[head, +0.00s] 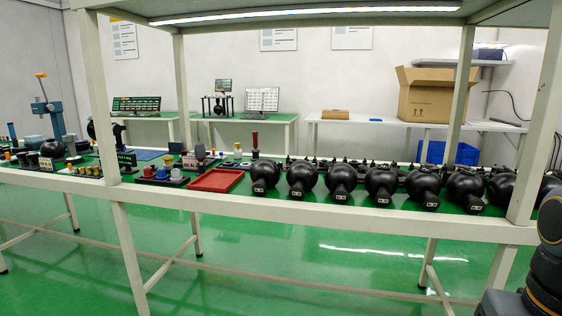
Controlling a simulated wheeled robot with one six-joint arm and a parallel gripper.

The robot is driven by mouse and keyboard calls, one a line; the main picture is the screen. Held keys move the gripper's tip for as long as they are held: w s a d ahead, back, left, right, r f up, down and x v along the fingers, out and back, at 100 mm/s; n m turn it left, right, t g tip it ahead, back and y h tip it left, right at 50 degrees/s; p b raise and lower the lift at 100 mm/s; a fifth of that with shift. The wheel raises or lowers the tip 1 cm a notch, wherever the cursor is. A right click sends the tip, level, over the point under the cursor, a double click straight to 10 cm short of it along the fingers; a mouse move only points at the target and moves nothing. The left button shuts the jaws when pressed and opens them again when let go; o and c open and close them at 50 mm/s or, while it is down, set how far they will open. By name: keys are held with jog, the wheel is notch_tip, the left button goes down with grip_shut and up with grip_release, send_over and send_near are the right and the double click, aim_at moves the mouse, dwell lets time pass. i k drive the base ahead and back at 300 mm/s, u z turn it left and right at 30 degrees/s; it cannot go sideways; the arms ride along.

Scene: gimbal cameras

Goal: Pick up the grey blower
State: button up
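I cannot pick out the grey blower with certainty. A small grey object (200,151) stands among small bottles and tools on the workbench, behind the red tray (216,181), but it is too small to identify. My gripper is not in view; only dark links of my arm show at the lower right edge.
A row of several black round gimbal cameras (341,180) lines the right of the workbench (300,202). Shelf posts (105,100) and an overhead shelf frame the bench. Small holders with coloured caps (162,173) sit left of the tray. Green floor (280,265) shows below.

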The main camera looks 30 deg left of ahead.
aim_at(199, 150)
jog(key=u, duration=1.7)
